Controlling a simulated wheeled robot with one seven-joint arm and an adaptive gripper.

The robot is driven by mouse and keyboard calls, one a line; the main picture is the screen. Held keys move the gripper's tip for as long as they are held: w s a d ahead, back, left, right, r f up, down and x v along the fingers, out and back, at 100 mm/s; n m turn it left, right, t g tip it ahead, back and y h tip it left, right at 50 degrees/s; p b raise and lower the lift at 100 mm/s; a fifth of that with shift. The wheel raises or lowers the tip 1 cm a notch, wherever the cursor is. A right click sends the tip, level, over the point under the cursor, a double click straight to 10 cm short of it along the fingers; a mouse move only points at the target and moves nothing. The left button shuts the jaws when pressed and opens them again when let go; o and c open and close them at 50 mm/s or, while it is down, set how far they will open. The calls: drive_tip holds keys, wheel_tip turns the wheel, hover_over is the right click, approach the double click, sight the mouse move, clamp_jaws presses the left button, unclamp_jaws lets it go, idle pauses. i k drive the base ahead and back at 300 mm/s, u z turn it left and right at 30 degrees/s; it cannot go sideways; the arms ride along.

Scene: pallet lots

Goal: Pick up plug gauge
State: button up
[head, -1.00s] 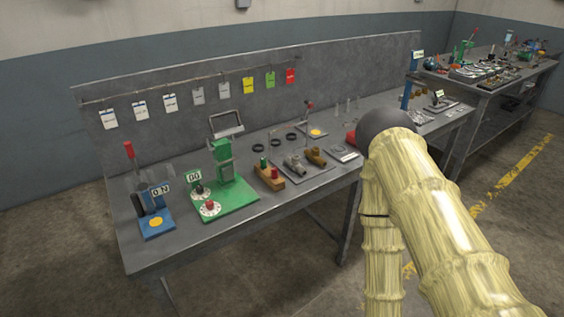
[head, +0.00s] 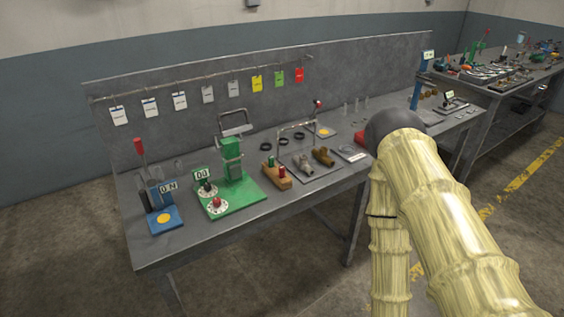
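On the grey workbench (head: 215,240) a small wooden block (head: 281,182) carries a green-topped and a red-topped piece; these may be the plug gauge, but they are too small to be sure. The block stands between a green-based stand and a grey plate. My arm covers the right part of the view, with a dark rounded joint at its upper end. My gripper does not show, and the arm hides part of the bench's right side.
Left on the bench are a blue fixture (head: 165,217) and a green stand (head: 232,165) with dials. A plate (head: 322,171) bears metal and brown fittings. Black rings (head: 267,147) lie behind. Coloured tags (head: 257,83) hang on the back panel. Floor in front is clear.

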sight(270, 157)
drive_tip(key=z, duration=1.65)
drive_tip(key=i, duration=0.95)
drive_tip(key=u, duration=2.2)
